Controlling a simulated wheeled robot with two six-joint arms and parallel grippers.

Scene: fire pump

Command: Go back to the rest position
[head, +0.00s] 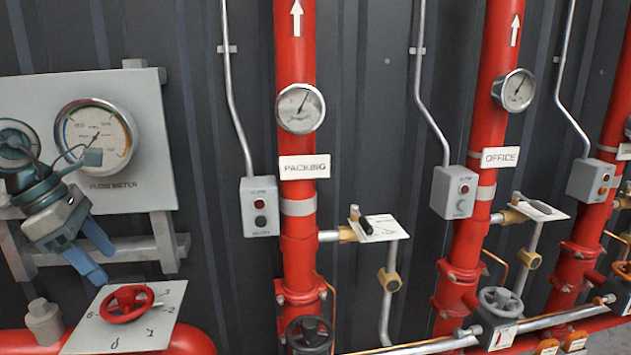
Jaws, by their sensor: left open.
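My left gripper (97,262) comes in from the left in the head view. Its two blue fingers are spread apart with nothing between them. It hangs in front of the flow meter panel (158,118), above and left of a red handwheel (126,304) on a white numbered plate (160,325). The fingers look apart from the wheel, with the lower fingertip near the plate's upper left edge. The arm covers the left part of the panel. My right gripper is out of the picture.
Red vertical pipes labelled PACKING (304,167) and OFFICE (500,157) carry round gauges. Grey button boxes (260,207) and small lever valves (378,228) stick out beside them. A dark handwheel (310,335) stands at the bottom centre. Dark corrugated wall (365,100) is behind.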

